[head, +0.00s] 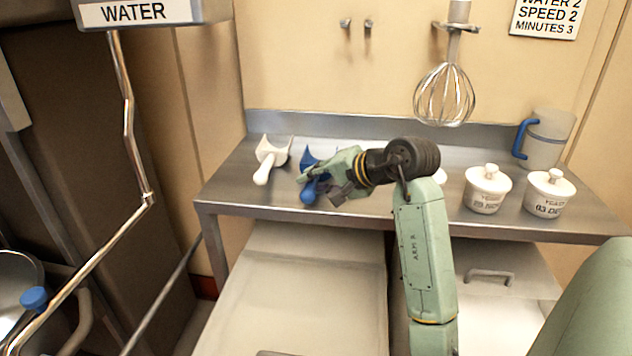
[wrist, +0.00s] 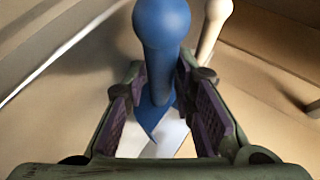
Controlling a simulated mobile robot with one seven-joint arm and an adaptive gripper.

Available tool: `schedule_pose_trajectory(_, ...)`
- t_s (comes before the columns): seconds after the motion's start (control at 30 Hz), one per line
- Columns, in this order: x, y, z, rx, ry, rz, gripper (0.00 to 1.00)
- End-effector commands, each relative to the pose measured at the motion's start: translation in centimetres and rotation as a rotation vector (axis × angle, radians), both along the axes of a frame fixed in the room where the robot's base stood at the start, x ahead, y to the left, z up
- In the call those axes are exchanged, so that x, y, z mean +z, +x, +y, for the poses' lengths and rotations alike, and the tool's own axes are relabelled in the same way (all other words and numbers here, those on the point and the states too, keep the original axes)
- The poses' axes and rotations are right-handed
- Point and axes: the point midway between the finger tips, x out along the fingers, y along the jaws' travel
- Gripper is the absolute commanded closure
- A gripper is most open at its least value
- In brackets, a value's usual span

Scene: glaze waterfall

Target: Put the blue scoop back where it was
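The blue scoop (head: 310,190) is over the left part of the steel table (head: 235,180), just right of the white scoop (head: 268,158). My gripper (head: 322,176) is at the blue scoop and hides part of it. In the wrist view the blue handle (wrist: 162,25) lies between my gripper's two purple-padded fingers (wrist: 162,85), which close in on both its sides. The white scoop's handle (wrist: 215,25) shows just behind to the right. I cannot tell whether the blue scoop touches the table.
Two lidded white pots (head: 487,190) (head: 548,195) and a jug with a blue handle (head: 543,140) stand at the table's right. A whisk (head: 444,95) hangs above the table. Two empty wall hooks (head: 346,23) (head: 367,24) are at the back. A metal pipe (head: 128,120) stands at the left.

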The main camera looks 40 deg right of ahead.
Motion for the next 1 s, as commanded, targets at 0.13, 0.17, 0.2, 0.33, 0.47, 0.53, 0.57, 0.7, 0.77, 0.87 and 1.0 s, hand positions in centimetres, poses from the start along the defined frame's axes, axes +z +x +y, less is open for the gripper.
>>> schedule_pose_trajectory(0.13,0.0,0.0,0.0,0.000,0.000,0.000,0.74)
schedule_pose_trajectory(0.17,0.0,0.0,0.0,0.000,0.000,0.000,0.74)
schedule_pose_trajectory(0.2,0.0,0.0,0.0,0.000,0.000,0.000,0.74)
schedule_pose_trajectory(0.33,0.3,0.0,0.0,0.000,0.000,0.000,0.74)
schedule_pose_trajectory(0.47,0.7,-1.1,-0.2,-0.003,-0.003,-0.001,0.74)
schedule_pose_trajectory(0.53,1.4,-2.3,-0.3,-0.003,-0.005,0.000,0.74)
schedule_pose_trajectory(0.57,1.7,-2.8,-0.4,-0.004,-0.003,-0.001,0.74)
schedule_pose_trajectory(0.7,3.4,-5.5,-0.7,-0.004,-0.003,-0.001,0.74)
schedule_pose_trajectory(0.77,4.1,-6.6,-0.8,-0.003,-0.003,0.000,0.74)
schedule_pose_trajectory(0.87,5.2,-8.1,-1.0,-0.003,-0.003,0.000,0.74)
schedule_pose_trajectory(1.0,6.1,-9.5,-1.1,-0.001,-0.002,0.000,0.74)
